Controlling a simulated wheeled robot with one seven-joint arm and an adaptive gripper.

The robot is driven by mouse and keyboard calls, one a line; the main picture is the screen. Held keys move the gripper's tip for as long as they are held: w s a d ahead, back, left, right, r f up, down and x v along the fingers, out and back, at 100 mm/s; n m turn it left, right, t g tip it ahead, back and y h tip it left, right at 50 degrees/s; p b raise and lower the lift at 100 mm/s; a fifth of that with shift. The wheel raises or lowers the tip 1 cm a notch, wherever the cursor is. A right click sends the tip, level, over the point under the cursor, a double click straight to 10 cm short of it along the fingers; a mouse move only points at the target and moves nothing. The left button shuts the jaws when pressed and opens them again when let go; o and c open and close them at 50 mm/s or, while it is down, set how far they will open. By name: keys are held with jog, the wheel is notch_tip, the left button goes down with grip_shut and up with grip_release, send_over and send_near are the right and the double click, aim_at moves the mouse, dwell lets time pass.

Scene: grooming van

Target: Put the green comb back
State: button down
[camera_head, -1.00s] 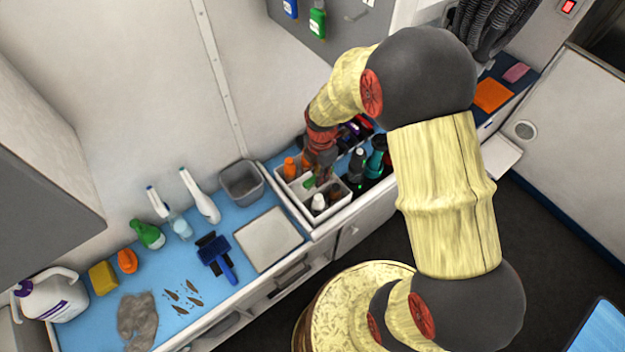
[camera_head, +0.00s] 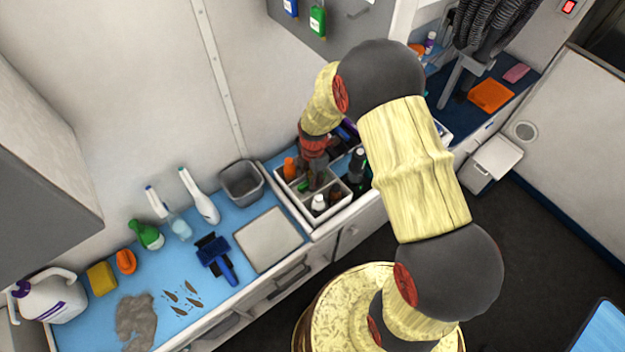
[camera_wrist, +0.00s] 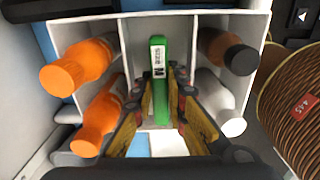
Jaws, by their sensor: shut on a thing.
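The green comb (camera_wrist: 158,80) stands upright between the fingers of my gripper (camera_wrist: 160,95) in the wrist view, its labelled end facing the camera. My gripper is shut on it. The comb is over or inside the middle compartment of a white divided caddy (camera_wrist: 122,45); I cannot tell how deep it sits. In the head view my gripper (camera_head: 313,184) is down at the caddy (camera_head: 298,205), and a bit of the green comb (camera_head: 303,186) shows beside the fingers.
Orange bottles (camera_wrist: 78,66) fill the caddy's left compartments. A brown bottle (camera_wrist: 226,52) and a white bottle (camera_wrist: 216,102) stand in the right ones. A grey bin (camera_head: 241,182), a pale square tray (camera_head: 268,240) and a blue brush (camera_head: 217,258) lie left on the blue counter.

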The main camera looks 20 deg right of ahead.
jog(key=shift+f, duration=0.15)
jog(key=c, duration=2.1)
grip_release()
jog(key=shift+o, duration=0.2)
jog(key=shift+r+p, duration=0.35)
jog(key=shift+r, duration=3.6)
